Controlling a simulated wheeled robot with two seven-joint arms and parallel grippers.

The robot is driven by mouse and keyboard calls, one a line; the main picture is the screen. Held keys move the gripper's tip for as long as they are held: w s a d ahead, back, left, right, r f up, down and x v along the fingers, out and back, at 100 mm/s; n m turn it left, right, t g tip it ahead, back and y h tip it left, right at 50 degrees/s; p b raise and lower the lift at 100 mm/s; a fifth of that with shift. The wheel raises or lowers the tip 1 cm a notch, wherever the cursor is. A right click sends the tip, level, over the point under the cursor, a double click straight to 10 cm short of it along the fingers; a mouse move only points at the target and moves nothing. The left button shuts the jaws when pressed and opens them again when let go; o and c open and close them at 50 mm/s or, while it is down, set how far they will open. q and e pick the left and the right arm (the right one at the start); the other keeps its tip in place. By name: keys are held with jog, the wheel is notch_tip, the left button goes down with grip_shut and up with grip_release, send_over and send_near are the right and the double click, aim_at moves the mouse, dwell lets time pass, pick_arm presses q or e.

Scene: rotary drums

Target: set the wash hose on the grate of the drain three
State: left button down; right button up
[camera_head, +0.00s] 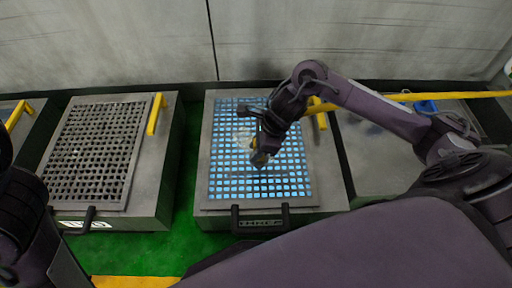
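The grate (225,185) of the middle drain glows blue between its bars; the front label seems to read THREE. My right arm reaches over it from the right, and my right gripper (262,152) is low over the middle of the grate. A small yellow piece shows beside the gripper, partly hidden by it; I cannot tell whether it is the wash hose or whether it is held. A pale grey patch (242,137) shows on the grate left of the gripper. Of my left arm only dark links show at the lower left; its gripper is out of view.
Another grated drain (95,150) stands on the left, with a yellow handle (155,113). A long yellow bar (450,96) and a blue object (427,106) are at the right. A green floor strip (185,200) separates the two drains. A grey wall stands behind.

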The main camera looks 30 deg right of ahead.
jog(key=o, duration=0.4)
